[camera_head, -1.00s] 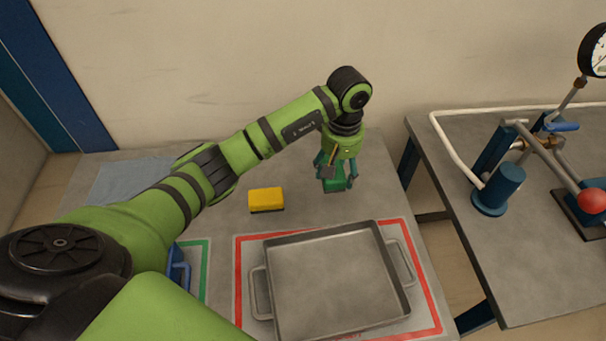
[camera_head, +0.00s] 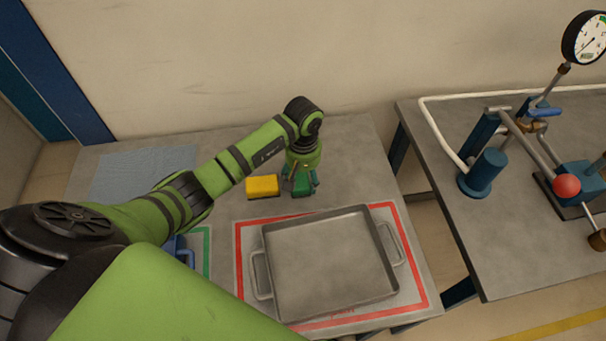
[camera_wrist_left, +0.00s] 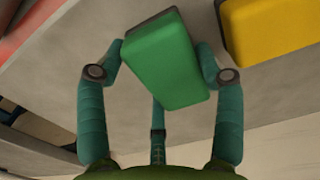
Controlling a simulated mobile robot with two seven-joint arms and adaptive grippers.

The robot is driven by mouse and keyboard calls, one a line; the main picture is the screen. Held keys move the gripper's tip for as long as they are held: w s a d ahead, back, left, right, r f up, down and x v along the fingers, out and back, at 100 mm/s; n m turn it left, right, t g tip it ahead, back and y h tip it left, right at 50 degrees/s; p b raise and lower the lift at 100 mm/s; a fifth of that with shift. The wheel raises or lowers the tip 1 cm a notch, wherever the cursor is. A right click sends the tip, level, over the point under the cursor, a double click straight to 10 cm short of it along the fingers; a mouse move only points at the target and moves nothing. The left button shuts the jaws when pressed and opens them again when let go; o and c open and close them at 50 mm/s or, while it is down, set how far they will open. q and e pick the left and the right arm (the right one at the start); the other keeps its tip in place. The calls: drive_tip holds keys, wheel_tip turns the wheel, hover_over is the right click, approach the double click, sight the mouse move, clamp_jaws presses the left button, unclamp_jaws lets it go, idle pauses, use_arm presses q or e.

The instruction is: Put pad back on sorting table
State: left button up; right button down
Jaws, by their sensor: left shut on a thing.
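My left gripper (camera_head: 304,184) is shut on a green pad (camera_head: 302,192), just right of a yellow block-shaped pad (camera_head: 263,185) on the grey sorting table (camera_head: 222,222). In the left wrist view the green pad (camera_wrist_left: 160,62) sits between the fingers and is tilted in the picture. The yellow pad (camera_wrist_left: 272,30) shows at its upper right, with a narrow gap between the two. I cannot tell whether the green pad touches the table or hangs just above it. My right gripper is not in view.
A grey metal tray (camera_head: 330,262) with side handles stands inside a red outline in front. A blue cloth or mat (camera_head: 140,172) lies at the back left. A blue object (camera_head: 182,250) is partly hidden by my arm. A second table (camera_head: 510,245) with a gauge rig stands at right.

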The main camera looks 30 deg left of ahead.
sight(303, 175)
use_arm(q)
drive_tip(key=shift+f, duration=0.15)
drive_tip(key=o, duration=1)
drive_tip(key=shift+r, duration=0.25)
drive_tip(key=shift+r+b, duration=1.85)
drive_tip(key=shift+r, duration=4.1)
